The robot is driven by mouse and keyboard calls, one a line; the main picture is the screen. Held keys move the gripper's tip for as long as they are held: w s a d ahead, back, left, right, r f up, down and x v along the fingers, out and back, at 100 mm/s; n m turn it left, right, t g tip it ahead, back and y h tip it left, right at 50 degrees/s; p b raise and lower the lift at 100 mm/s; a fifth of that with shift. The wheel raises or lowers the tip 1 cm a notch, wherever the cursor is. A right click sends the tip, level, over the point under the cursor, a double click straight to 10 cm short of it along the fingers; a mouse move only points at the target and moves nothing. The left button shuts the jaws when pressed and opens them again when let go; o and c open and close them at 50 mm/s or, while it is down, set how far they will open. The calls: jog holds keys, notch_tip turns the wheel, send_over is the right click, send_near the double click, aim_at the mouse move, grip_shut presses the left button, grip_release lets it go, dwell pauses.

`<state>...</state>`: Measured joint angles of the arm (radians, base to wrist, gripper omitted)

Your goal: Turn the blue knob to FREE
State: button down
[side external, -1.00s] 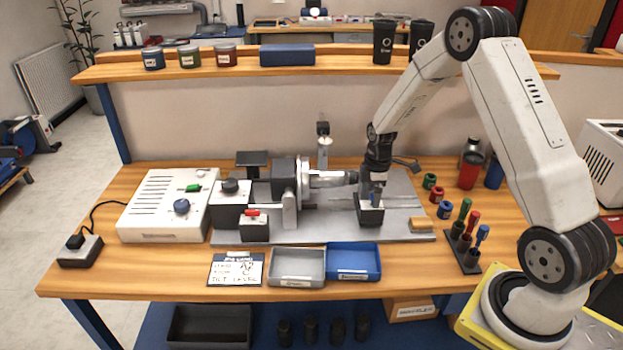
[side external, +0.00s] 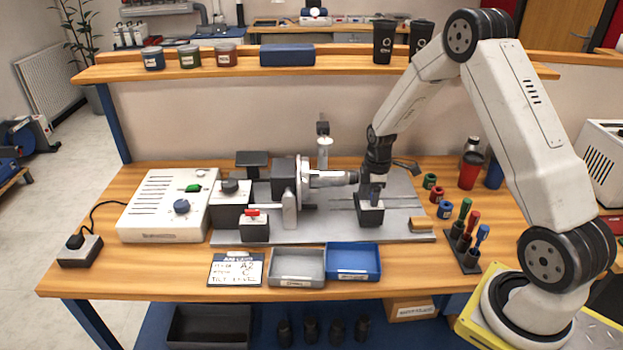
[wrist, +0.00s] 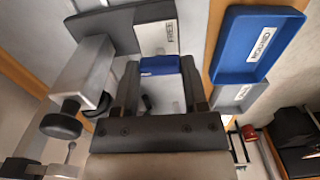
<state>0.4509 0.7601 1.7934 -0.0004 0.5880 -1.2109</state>
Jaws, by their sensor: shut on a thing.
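The blue knob (wrist: 160,66) sits between the two fingers of my gripper (wrist: 160,74) in the wrist view. My gripper is shut on it. A pale plate (wrist: 158,38) with the word FREE lies just beyond the knob. In the side external view my gripper (side external: 375,194) points down onto a small block (side external: 369,213) at the right part of the grey machine base. The fingers largely cover the knob there. I cannot tell its exact angle from these frames.
A blue tray (side external: 352,274) and a grey tray (side external: 297,281) lie at the front of the bench. The marker's shaft and chuck (side external: 304,182) are left of my gripper. A rack of coloured tools (side external: 463,255) stands to the right.

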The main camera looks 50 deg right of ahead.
jog(key=shift+m, duration=0.3)
jog(key=m, duration=0.3)
jog(key=shift+m, duration=0.3)
jog(key=m, duration=0.4)
jog(key=shift+m, duration=0.3)
jog(key=m, duration=0.8)
jog(key=shift+m, duration=0.4)
jog(key=shift+c, duration=0.6)
grip_release()
jog(key=shift+r, duration=0.1)
